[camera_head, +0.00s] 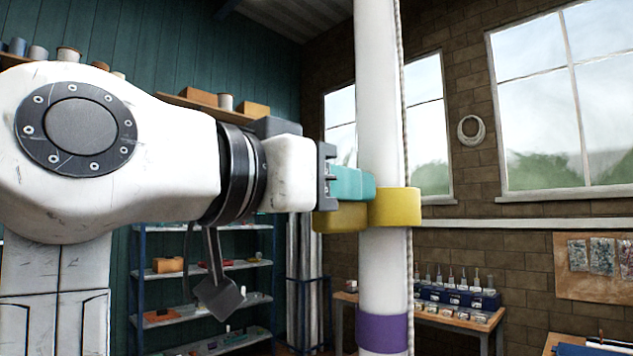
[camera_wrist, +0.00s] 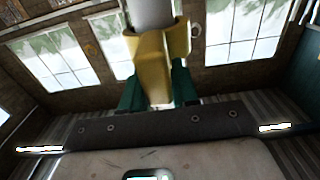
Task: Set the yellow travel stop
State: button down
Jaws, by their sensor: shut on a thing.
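The yellow travel stop (camera_head: 395,207) sits around the white mast (camera_head: 382,270), above a purple band (camera_head: 382,333) on the mast. A yellow block of the stop sticks out to the left, toward my gripper. My gripper (camera_head: 352,184) has teal fingers and is shut on this yellow part. In the wrist view the yellow stop (camera_wrist: 152,68) lies between my two teal fingers (camera_wrist: 158,90), against the white mast (camera_wrist: 150,14). The far side of the stop is hidden.
A rope (camera_head: 406,120) runs down along the mast's right side. A workbench (camera_head: 430,310) with small bottles and boxes stands behind. Shelves (camera_head: 205,268) with parts stand at the back left.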

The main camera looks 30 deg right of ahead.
notch_tip(320, 180, down, 9)
jog(key=b, duration=0.5)
jog(key=shift+r, duration=0.15)
jog(key=c, duration=1)
grip_release()
jog(key=shift+o, duration=0.4)
jog(key=b+v, duration=0.2)
jog(key=v, duration=0.9)
jog(key=shift+b, duration=0.35)
